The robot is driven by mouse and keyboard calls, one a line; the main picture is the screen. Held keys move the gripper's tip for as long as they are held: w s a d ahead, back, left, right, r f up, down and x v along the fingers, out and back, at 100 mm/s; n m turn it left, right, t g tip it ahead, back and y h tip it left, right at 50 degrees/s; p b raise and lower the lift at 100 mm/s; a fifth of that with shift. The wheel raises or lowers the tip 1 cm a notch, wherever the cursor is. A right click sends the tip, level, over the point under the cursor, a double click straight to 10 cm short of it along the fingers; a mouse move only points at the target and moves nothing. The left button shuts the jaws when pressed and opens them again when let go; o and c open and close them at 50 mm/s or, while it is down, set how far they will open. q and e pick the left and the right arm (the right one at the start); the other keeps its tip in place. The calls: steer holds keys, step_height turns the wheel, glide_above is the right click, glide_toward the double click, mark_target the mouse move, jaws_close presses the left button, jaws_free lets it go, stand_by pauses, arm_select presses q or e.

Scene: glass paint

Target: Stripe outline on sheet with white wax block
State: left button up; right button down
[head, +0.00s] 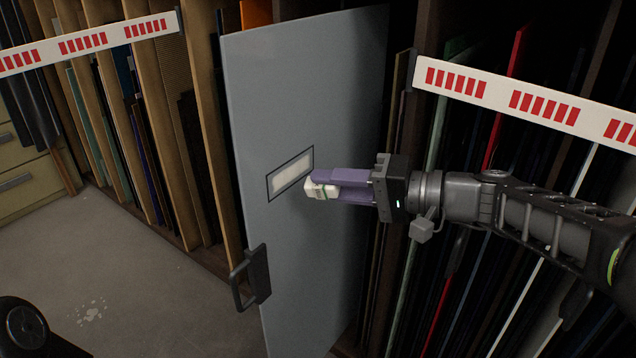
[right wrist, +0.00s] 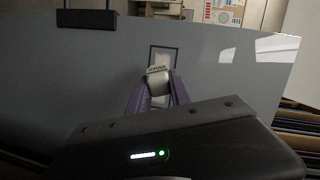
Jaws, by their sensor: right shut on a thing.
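A tall grey sheet (head: 300,80) stands upright in front of the racks, with a dark rectangular outline (head: 283,187) on it. A whitish smear fills most of the inside of the outline. My right gripper (head: 325,186) has purple fingers shut on a small white wax block (head: 318,190), at the right end of the outline. The block is at or very close to the sheet; contact is hard to tell. In the right wrist view the block (right wrist: 158,77) sits between the fingertips, over the lower part of the outline (right wrist: 163,52). My left gripper is not in view.
A dark handle (head: 251,277) is on the sheet's lower left edge. Racks of panels (head: 130,110) stand on both sides, with red-striped white bars (head: 90,43) across them. Bare floor (head: 110,265) with a pale smudge lies at lower left.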

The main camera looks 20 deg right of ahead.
steer(key=shift+s+d+f, duration=0.1)
steer(key=shift+s+d, duration=0.55)
steer(key=shift+s, duration=0.15)
steer(key=shift+b, duration=0.3)
steer(key=shift+f, duration=0.1)
steer(key=shift+s+d, duration=0.2)
steer(key=shift+s+d+b, duration=0.45)
steer(key=shift+s+d, duration=0.3)
steer(key=shift+s, duration=0.35)
